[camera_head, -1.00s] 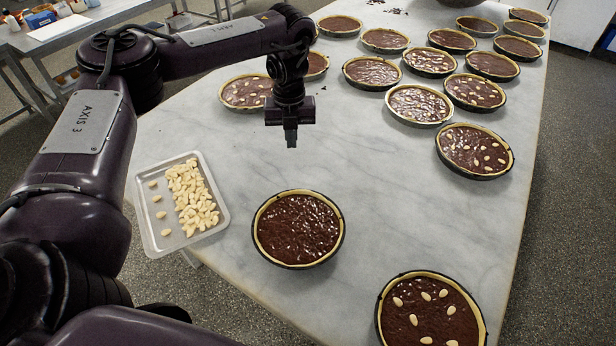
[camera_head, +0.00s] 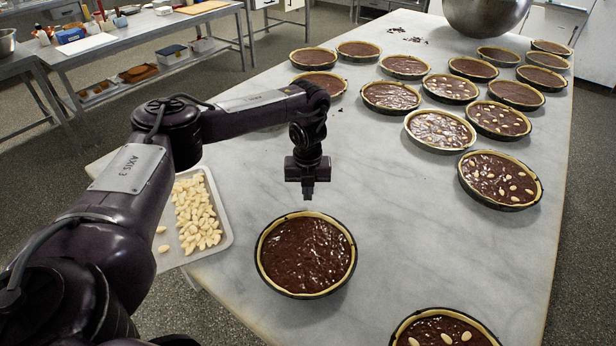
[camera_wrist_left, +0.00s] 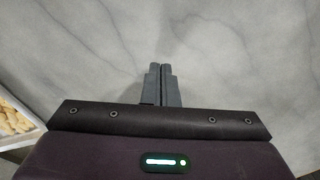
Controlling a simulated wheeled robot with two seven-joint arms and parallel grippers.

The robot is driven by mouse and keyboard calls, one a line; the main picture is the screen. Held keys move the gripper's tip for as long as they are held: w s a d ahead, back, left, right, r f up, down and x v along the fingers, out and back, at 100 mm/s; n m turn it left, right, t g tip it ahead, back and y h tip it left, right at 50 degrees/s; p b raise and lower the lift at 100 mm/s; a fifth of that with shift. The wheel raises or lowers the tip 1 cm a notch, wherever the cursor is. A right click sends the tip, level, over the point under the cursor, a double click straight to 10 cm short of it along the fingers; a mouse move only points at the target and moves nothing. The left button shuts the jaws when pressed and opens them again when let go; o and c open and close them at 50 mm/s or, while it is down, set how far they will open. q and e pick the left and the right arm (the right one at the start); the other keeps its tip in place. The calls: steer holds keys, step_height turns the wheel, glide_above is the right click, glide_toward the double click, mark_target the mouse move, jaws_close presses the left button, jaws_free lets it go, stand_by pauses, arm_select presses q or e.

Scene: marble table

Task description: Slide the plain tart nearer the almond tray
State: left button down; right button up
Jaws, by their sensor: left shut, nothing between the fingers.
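The plain tart (camera_head: 306,254), a dark chocolate filling in a pale crust and black pan with no almonds on top, sits on the marble near the front. The almond tray (camera_head: 226,222), a metal tray with a heap of almonds, lies to its left at the table's edge, partly hidden by my left arm. A strip of bare marble separates tart and tray. My left gripper (camera_head: 308,190) is shut and empty above the marble, just behind the tart in the head view. In the left wrist view its closed fingers (camera_wrist_left: 161,84) point at bare marble, with the tray's corner (camera_wrist_left: 22,136) at the left.
An almond-topped tart (camera_head: 443,330) stands at the front right, cut off by the frame. Several more tarts, some with almonds (camera_head: 500,180), fill the right and back. A metal bowl (camera_head: 487,14) stands at the far end. The middle marble (camera_head: 390,225) is clear.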

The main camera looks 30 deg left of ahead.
arm_select(q)
steer(key=s, duration=0.1)
steer(key=d+p, duration=0.1)
steer(key=s+p, duration=0.1)
steer(key=shift+s+d+r, duration=0.25)
steer(key=shift+s+d, duration=0.05)
steer(key=shift+d, duration=0.05)
steer(key=shift+s+d, duration=0.1)
steer(key=shift+s, duration=0.2)
steer(key=shift+s+d, duration=0.1)
steer(key=shift+s, duration=0.05)
steer(key=shift+f, duration=0.2)
